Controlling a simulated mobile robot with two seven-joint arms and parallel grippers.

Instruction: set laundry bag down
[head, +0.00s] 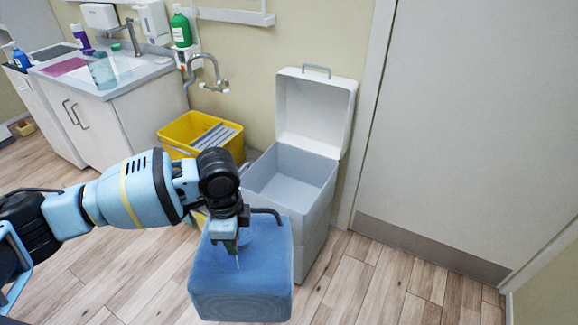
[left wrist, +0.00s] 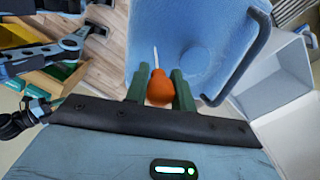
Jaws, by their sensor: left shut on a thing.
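The blue laundry bag (head: 243,280) is a soft box shape with a dark handle loop at its upper right. It is below my left gripper (head: 232,246), in front of the open bin. In the left wrist view the bag (left wrist: 190,45) fills the upper middle. Whether the bag's underside touches the floor cannot be told.
An open grey bin (head: 318,180) with its white lid (head: 315,110) raised stands right behind the bag. A yellow mop bucket (head: 187,127) is beside it. A sink cabinet (head: 140,125) stands at the left, a door (head: 470,130) at the right. Wooden floor (head: 390,285) is clear at front right.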

